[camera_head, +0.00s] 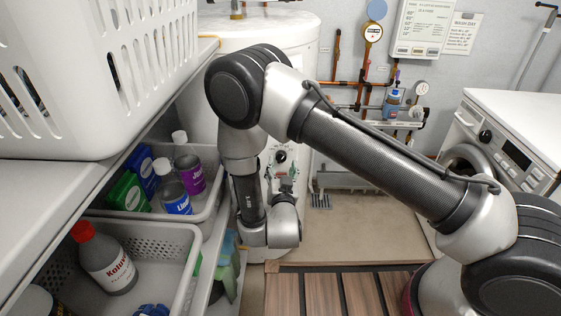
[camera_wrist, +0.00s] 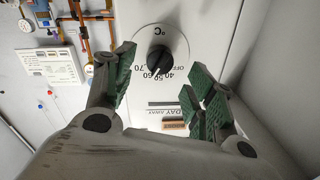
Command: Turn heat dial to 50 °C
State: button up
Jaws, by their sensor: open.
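The heat dial is a black knob (camera_wrist: 159,58) on a pale round plate, on the front of a white cylindrical heater (camera_head: 230,40). In the wrist view its marks include 40, 50, 60, 70, OFF and °C, and appear upside down. I cannot tell which mark the knob points to. The dial also shows in the head view (camera_head: 281,156), just above my gripper (camera_head: 284,178). In the wrist view my gripper (camera_wrist: 162,64) is open. Its green-padded fingers stand on either side of the knob, with visible gaps and nothing held.
Shelves at left hold a white basket (camera_head: 100,70) and grey bins with bottles, including a red-capped one (camera_head: 104,257). Copper pipes and gauges (camera_head: 373,33) are on the back wall. A washing machine (camera_head: 500,140) stands right. Slatted wood (camera_head: 345,292) covers the floor in front.

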aim_at(281, 160)
jog(key=w, duration=0.4)
jog(key=c, duration=1)
jog(key=shift+c, duration=0.2)
jog(key=shift+n, duration=2.8)
